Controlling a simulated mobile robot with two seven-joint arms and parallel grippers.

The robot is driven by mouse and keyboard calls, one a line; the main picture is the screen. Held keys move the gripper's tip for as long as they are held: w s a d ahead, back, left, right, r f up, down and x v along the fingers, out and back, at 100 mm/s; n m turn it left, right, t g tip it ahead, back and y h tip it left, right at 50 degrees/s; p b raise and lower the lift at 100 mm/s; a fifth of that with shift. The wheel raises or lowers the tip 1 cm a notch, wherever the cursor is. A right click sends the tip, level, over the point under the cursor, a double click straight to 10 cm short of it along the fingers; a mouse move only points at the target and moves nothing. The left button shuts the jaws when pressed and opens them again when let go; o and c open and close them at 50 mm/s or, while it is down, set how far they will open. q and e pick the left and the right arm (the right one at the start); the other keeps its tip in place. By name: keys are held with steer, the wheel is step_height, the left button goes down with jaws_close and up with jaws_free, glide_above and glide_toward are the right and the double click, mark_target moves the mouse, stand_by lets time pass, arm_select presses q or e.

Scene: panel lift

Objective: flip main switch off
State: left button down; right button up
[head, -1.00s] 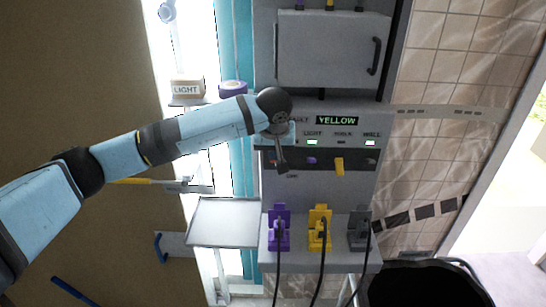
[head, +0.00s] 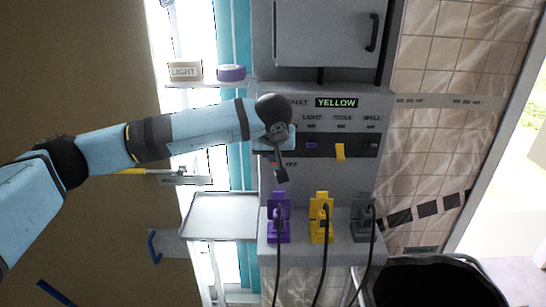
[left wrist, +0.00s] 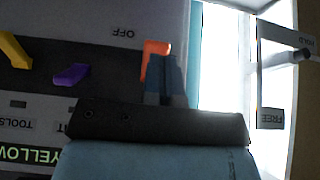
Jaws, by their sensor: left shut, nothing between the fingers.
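The grey control panel (head: 340,180) stands ahead of me. The orange main switch (left wrist: 155,50) shows in the left wrist view, close to the OFF label (left wrist: 122,32); in the head view my gripper mostly hides it. My left gripper (head: 281,175) is shut and empty in front of the panel's left part. In the left wrist view its fingers (left wrist: 166,80) are right beside the orange switch and cover part of it; I cannot tell whether they touch. The display (head: 337,102) reads YELLOW, and the small lamps below it are dark. My right gripper is not in view.
A purple switch (head: 311,146) and a yellow switch (head: 340,152) sit right of the gripper. Purple (head: 278,218), yellow (head: 321,218) and grey (head: 362,218) plugs with cables stand below. A tray (head: 222,215) is at the left; a black bin (head: 425,285) is at lower right.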

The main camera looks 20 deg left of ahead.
arm_select(q)
steer(key=shift+r, duration=0.15)
steer(key=shift+r, duration=0.15)
steer(key=shift+s+r+p, duration=0.1)
steer(key=shift+r+p, duration=0.3)
steer(key=shift+r, duration=0.2)
